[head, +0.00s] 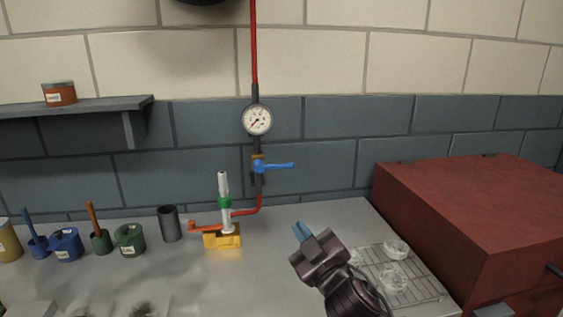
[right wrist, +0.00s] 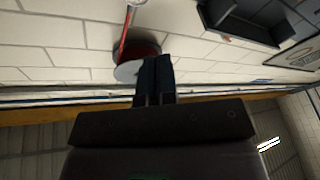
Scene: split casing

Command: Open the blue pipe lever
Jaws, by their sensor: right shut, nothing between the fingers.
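The blue pipe lever (head: 278,166) sticks out to the right, roughly level, from a valve on the vertical pipe against the wall. A round pressure gauge (head: 257,120) sits above it on the same pipe. My right gripper (head: 301,231) is below and slightly right of the lever, apart from it, over the table. Its fingers are together and empty; they also show shut in the right wrist view (right wrist: 155,78). The lever cannot be made out in the right wrist view. My left gripper is not in view.
A burner with a yellow base (head: 222,239) and orange lever stands on the table (head: 190,285) left of my right gripper. A wire rack (head: 412,288) with glassy pieces lies to the right, beside a large red box (head: 470,210). Several pots line the left.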

